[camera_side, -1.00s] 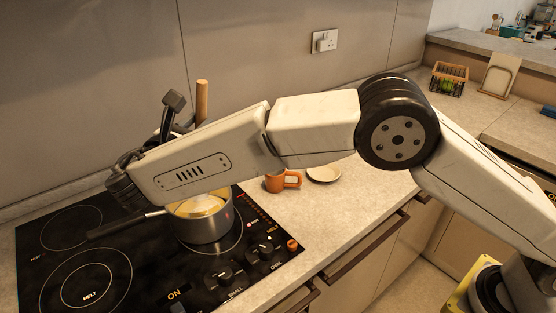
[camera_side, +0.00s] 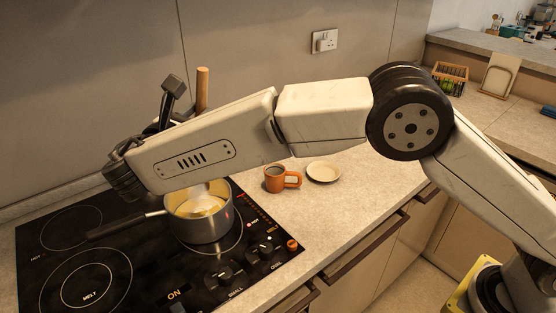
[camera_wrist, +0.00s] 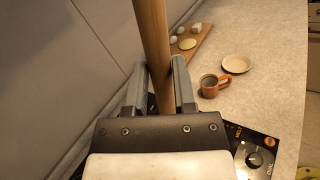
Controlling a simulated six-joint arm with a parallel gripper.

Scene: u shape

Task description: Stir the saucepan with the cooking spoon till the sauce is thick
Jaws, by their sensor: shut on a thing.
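The steel saucepan (camera_side: 203,228) stands on the black hob with its dark handle pointing left. Pale yellow sauce (camera_side: 190,209) shows inside it, and a pale shape, perhaps the spoon's lower end, shows in the sauce. The cooking spoon's wooden handle (camera_side: 202,90) rises steeply behind my arm. In the wrist view, my gripper (camera_wrist: 160,76) is shut on the spoon's handle (camera_wrist: 152,35), with one finger on each side. The saucepan is out of sight in the wrist view.
The black hob (camera_side: 90,265) has knobs along its right front edge. An orange mug (camera_side: 276,181) and a small plate (camera_side: 323,171) stand right of the saucepan. A wooden board (camera_wrist: 204,38) with small pale items lies beyond.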

